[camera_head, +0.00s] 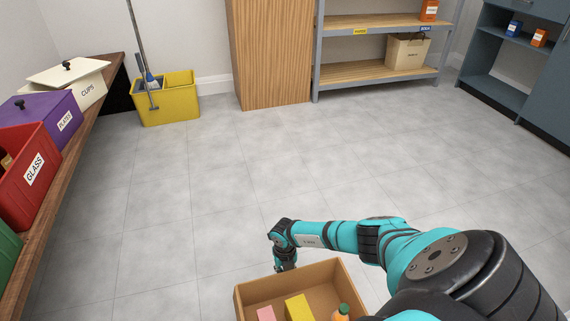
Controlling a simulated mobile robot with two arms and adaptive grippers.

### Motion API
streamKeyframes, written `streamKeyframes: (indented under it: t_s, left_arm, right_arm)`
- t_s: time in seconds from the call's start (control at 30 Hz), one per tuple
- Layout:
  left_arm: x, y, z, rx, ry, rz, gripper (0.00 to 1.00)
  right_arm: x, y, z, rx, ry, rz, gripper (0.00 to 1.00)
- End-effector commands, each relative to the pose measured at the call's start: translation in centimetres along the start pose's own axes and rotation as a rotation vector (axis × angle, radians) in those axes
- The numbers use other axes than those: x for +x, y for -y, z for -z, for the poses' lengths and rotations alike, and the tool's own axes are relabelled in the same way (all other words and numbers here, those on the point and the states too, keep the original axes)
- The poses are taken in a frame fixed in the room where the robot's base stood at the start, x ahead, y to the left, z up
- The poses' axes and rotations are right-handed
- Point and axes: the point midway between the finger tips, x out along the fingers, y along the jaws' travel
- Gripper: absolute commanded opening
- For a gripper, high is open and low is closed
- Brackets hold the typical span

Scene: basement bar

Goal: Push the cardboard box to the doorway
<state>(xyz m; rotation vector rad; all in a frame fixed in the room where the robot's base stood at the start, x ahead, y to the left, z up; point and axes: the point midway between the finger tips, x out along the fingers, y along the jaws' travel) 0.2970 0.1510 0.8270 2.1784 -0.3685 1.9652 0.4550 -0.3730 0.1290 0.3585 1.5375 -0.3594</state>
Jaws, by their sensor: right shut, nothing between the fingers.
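The open cardboard box (326,277) is at the bottom centre of the head view, on the grey floor, its near part cut off by the frame. Inside it are a pink block (266,313), a yellow block (299,308) and an orange bottle with a green cap (342,313). My right arm reaches in from the lower right, over the box's right side. My right gripper (286,267) points down at the box's far rim, shut and empty. I cannot tell whether it touches the rim. My left gripper is not in view. No doorway shows.
Grey tiled floor (200,190) is clear beyond the box. A wooden bench (62,190) with labelled bins runs along the left. A yellow mop bucket (168,103), wooden cabinet (271,55), shelf rack (375,72) and blue-grey cabinet (495,95) stand at the back.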

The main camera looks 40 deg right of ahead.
Motion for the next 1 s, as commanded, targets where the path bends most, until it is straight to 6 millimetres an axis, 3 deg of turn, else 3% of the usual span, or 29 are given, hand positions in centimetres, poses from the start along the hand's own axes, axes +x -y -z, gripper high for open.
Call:
streamKeyframes:
  t_s: [0.47, 1.0]
  left_arm:
    - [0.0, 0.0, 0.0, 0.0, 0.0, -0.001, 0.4]
    - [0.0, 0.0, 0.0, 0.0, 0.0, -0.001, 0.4]
  right_arm:
    - [-0.7, 0.0, 0.0, -0.002, -0.001, -0.001, 0.0]
    - [-10.5, 0.0, 0.0, 0.0, -0.001, -0.001, 0.0]
